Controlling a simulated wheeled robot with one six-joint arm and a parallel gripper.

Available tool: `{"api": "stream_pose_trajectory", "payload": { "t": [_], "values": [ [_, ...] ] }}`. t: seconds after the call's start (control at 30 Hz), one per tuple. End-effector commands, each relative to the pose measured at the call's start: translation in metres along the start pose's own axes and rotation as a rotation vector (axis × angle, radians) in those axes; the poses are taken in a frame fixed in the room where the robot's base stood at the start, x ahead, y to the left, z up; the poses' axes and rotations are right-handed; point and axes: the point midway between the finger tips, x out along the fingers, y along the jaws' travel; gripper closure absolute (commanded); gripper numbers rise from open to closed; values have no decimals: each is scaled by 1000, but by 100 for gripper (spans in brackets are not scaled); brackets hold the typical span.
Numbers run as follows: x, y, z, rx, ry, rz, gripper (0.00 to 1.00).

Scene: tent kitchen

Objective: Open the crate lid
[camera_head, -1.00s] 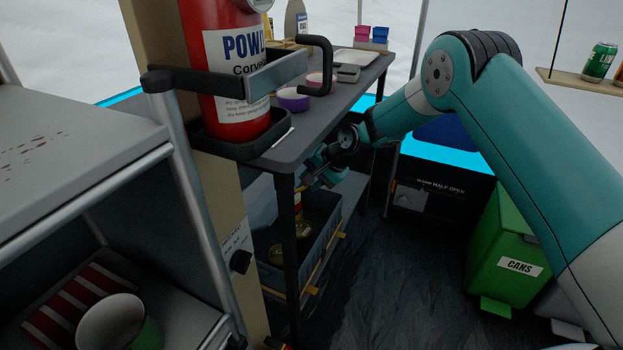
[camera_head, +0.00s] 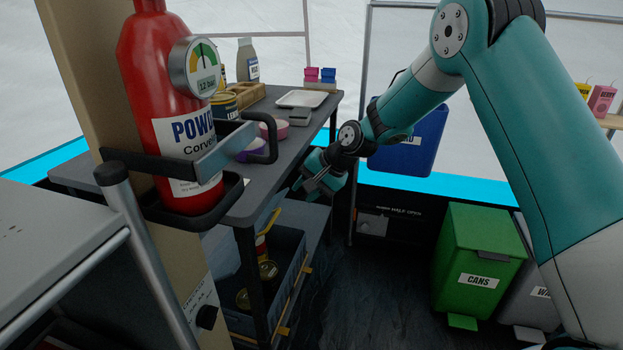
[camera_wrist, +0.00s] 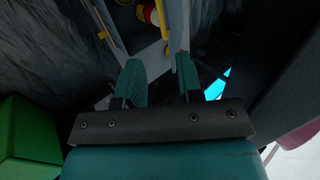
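The blue-grey crate (camera_head: 287,294) with yellow fittings sits on the lower shelf under the dark table. Its top is uncovered enough to show cans and a red and yellow item inside. A pale blue-grey panel (camera_head: 269,207), apparently the raised lid, stands above it, partly hidden by the table and its leg. My gripper (camera_head: 316,187) is beside the table's right edge, above and right of the crate. In the wrist view its two green fingers (camera_wrist: 160,76) are apart with nothing clearly held. A grey panel edge (camera_wrist: 178,22) lies just beyond them; contact cannot be told.
A red extinguisher (camera_head: 180,125) in a holder stands at the near left. Bowls, a tray and a small scale are on the table (camera_head: 262,180). A green cans bin (camera_head: 474,250) stands at right. Dark floor (camera_head: 365,290) between is clear.

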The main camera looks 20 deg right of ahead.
Motion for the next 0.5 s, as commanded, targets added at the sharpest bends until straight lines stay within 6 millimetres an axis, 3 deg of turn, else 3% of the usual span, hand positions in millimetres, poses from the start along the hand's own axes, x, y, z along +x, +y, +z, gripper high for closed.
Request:
{"api": "stream_pose_trajectory", "payload": {
  "t": [0.17,0.5],
  "values": [
    [-19,0,0,1,0,1,67],
    [-21,0,0,0,0,1,69]
  ]
}}
